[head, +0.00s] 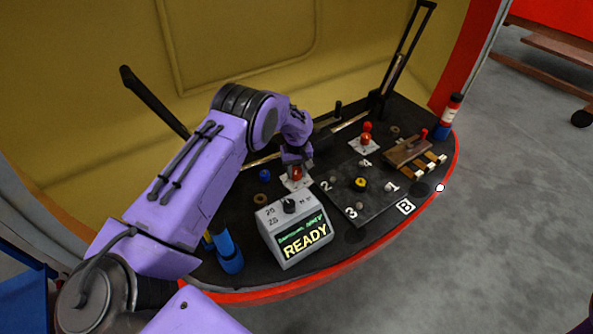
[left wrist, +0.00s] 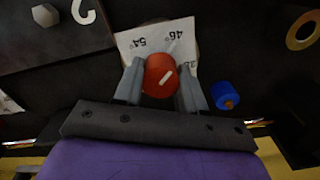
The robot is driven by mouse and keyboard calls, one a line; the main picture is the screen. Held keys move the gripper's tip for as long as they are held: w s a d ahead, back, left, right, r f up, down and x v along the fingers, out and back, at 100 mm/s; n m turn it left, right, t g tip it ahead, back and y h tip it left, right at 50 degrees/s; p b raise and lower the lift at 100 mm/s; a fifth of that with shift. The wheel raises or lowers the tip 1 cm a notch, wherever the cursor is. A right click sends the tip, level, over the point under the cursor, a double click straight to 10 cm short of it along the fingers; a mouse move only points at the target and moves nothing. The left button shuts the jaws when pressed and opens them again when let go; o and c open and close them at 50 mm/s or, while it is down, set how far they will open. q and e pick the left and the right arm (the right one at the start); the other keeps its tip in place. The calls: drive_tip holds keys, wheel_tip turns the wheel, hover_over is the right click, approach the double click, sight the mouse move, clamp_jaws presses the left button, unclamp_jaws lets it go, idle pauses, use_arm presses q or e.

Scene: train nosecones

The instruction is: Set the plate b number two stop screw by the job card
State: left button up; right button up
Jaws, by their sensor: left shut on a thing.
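Plate B (head: 345,205) is a dark plate with numbers 1 to 4, a yellow knob (head: 361,183) in its middle and a "B" label at its front. The number two stop screw (head: 334,179) is a small grey head beside the "2"; in the left wrist view a grey hex head (left wrist: 45,14) sits beside a "2". My left gripper (head: 296,168) is shut on a red knob (left wrist: 160,75) over a white card (left wrist: 128,40) marked 54 and 46, just left of the plate. The fingers flank the knob in the left wrist view. My right gripper is out of view. I cannot make out a job card.
A grey box (head: 290,235) with a dial and a "READY" screen stands at the front. A second red knob (head: 366,135) on a white card stands behind the plate.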

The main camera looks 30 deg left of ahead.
sight(297, 170)
use_arm(q)
drive_tip(key=shift+r+n, duration=0.1)
drive_tip(key=shift+n, duration=0.6)
drive_tip(key=shift+w, duration=0.1)
drive_tip(key=o, duration=1.1)
drive_tip(key=shift+c, duration=0.2)
wheel_tip(297, 170, up, 10)
drive_tip(key=shift+r+b, duration=0.25)
drive_tip(key=shift+b, duration=0.2)
